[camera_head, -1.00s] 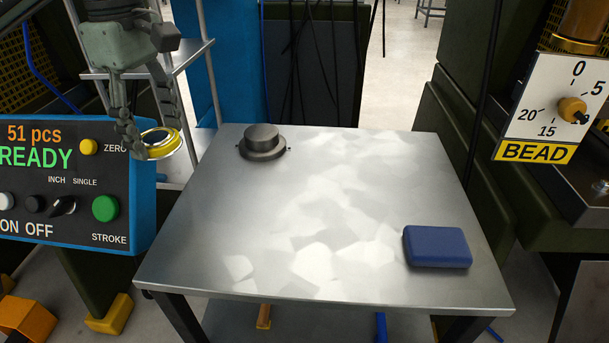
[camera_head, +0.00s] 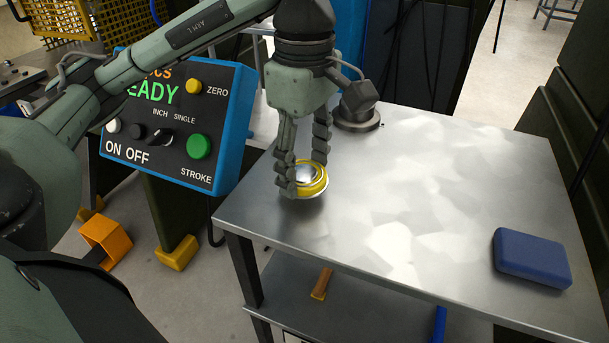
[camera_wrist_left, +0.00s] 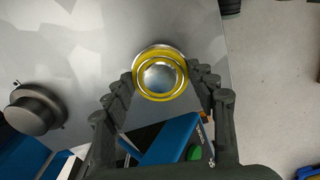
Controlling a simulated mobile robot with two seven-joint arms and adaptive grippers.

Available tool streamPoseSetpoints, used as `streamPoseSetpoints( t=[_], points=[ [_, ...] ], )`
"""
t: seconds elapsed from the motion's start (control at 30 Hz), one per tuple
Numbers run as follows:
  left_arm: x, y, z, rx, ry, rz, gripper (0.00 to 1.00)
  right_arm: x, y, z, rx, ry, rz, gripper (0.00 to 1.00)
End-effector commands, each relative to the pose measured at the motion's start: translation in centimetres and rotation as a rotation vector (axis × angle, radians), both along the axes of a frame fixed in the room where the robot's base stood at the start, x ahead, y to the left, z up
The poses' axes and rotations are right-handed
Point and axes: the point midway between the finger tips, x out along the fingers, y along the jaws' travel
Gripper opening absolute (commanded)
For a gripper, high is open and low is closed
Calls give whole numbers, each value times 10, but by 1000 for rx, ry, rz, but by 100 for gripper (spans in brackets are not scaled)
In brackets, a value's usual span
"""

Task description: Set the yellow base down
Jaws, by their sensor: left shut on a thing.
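The yellow base (camera_head: 316,187) is a round, shallow piece with a yellow rim and a shiny metal centre. My left gripper (camera_head: 306,174) points down and is shut on it, one finger on each side. The base is at the left edge area of the metal table (camera_head: 410,185), at or just above its top; I cannot tell whether it touches. In the left wrist view the base (camera_wrist_left: 160,80) sits between the two fingertips, with the grey tabletop behind it. My right gripper is not in view.
A dark flanged round part (camera_head: 357,122) stands on the table just behind my left gripper, partly hidden by it. A blue block (camera_head: 531,257) lies at the right. The control panel (camera_head: 180,125) is beside the table's left edge. The table's middle is clear.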

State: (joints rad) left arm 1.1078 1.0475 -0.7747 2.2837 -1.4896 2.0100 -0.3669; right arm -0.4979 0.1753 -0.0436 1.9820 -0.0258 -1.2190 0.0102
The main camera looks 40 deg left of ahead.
Motion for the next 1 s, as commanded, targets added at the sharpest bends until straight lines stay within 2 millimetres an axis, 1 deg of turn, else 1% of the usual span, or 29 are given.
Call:
streamPoseSetpoints(
  t=[0.03,0.13,0.47,0.63,0.67,0.8,0.83,1.0],
  points=[
    [-1,0,-12,0,5,-1,44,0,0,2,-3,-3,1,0],
    [0,0,-21,0,3,-1,44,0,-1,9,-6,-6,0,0],
    [0,0,-23,0,0,-1,44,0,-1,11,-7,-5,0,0],
    [0,0,-25,0,0,-1,44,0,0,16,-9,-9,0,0],
    [0,0,-25,0,0,-1,58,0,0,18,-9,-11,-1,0],
    [0,1,-24,0,0,-1,75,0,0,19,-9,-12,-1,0],
    [0,1,-24,0,0,-1,77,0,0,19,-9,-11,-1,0],
    [0,1,-24,0,0,-1,77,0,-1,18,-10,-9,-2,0]
  ],
)
